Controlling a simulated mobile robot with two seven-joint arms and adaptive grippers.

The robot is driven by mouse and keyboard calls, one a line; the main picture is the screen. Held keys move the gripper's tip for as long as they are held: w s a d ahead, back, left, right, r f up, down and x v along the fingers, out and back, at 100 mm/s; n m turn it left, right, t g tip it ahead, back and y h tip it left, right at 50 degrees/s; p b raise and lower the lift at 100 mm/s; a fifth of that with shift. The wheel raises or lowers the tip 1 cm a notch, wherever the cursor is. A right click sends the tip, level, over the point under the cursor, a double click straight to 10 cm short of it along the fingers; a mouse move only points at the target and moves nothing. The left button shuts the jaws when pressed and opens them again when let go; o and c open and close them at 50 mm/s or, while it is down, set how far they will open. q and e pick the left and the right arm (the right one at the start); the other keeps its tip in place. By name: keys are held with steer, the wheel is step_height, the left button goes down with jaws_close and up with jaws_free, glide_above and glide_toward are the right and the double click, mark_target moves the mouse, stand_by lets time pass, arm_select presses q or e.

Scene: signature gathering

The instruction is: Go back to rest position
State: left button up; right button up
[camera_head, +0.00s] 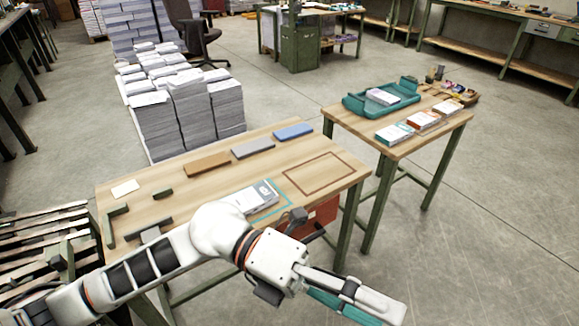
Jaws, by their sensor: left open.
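My left arm comes in from the left across the near edge of the wooden table. My left gripper (378,307) is open, out past the table's near right corner and over the grey floor. Nothing shows between its fingers, one pale and one teal. A white and grey booklet stack (248,198) lies on the wooden table (222,192), partly over a teal outline and just behind my arm. My arm hides part of the table's front edge. My right gripper is not in view.
Brown (207,164), grey (253,148) and blue (293,131) blocks line the table's back. A brown outline (316,173) on the right is empty. A second table (350,122) holds a teal tray (353,105) and booklet stacks (395,133). Paper piles (157,128) stand behind.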

arm_select(q)
steer(key=w+r+n+t+h, duration=0.3)
steer(key=w+r+n+h, duration=0.2)
steer(key=n+h, duration=0.1)
steer(key=w+a+f+n+t, duration=0.3)
steer(key=w+a+n+t, duration=0.2)
steer(key=w+n+t, duration=0.75)
steer(key=w+a+f+n+t+y+p, duration=0.1)
steer(key=w+a+f+n+t+y, duration=0.2)
steer(key=a+f+n+t+y, duration=0.55)
steer(key=a+f+n+y, duration=0.3)
steer(key=a+f+n, duration=0.15)
steer(key=f, duration=0.25)
steer(key=a+f+n+y, duration=0.2)
steer(key=a+f+n, duration=0.1)
steer(key=f+n, duration=0.3)
steer(key=s+a+f+n+g+y, duration=0.1)
steer(key=s+a+f+g+y, duration=0.1)
steer(key=s+a+f, duration=0.3)
steer(key=s+a+f+n+g+y, duration=0.2)
steer(key=s+a+f, duration=0.3)
steer(key=f, duration=0.8)
steer(key=s+g+y, duration=0.1)
steer(key=s, duration=0.2)
steer(key=shift+s+f+p, duration=0.3)
steer(key=shift+f, duration=0.1)
